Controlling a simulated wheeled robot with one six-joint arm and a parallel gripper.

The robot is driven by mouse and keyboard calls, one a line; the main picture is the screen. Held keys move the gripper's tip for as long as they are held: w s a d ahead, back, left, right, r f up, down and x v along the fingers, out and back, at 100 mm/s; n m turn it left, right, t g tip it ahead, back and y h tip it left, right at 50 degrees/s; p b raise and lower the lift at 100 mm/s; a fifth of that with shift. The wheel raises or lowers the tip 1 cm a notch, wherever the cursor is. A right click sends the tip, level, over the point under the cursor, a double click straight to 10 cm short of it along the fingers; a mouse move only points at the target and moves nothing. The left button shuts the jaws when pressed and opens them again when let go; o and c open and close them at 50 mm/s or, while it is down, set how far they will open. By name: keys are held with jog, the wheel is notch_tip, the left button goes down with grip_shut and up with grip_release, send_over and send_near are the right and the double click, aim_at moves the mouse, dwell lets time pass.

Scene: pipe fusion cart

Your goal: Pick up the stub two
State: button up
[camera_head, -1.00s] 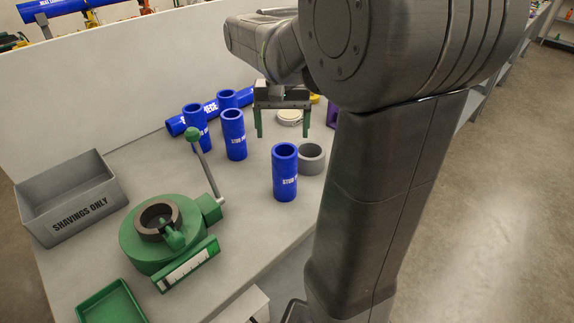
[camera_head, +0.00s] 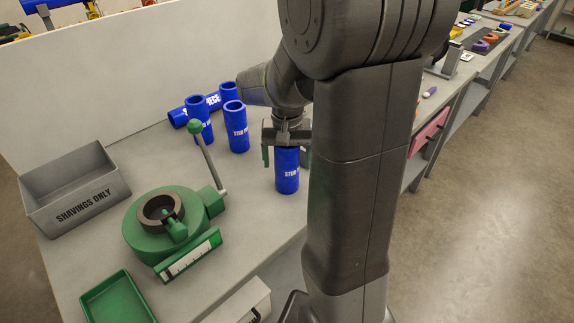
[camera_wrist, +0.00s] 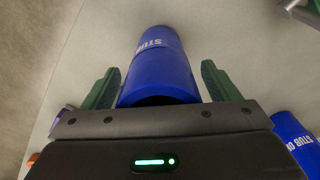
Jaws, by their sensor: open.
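A blue stub (camera_head: 287,174) stands upright at the right of the bench, beside my arm. Its label starts with "STUB"; the rest cannot be read, so I cannot tell its number. My gripper (camera_head: 285,157) is over its top, with green fingers apart on either side. In the wrist view the stub (camera_wrist: 160,62) lies between the open fingers of my gripper (camera_wrist: 158,78), with gaps visible on both sides. Other upright blue stubs stand further left: one (camera_head: 236,128), one behind (camera_head: 199,125), and one at the back (camera_head: 228,91).
A long blue pipe (camera_head: 179,117) lies behind the stubs. A green round tool (camera_head: 145,228) with a tall lever (camera_head: 208,160) stands at left front. A grey shavings bin (camera_head: 75,190) and a green tray (camera_head: 118,302) sit on the bench. Bare bench lies between tool and stub.

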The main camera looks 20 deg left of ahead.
jog(key=c, duration=1.2)
jog(key=shift+r, duration=0.1)
notch_tip(320, 180, up, 10)
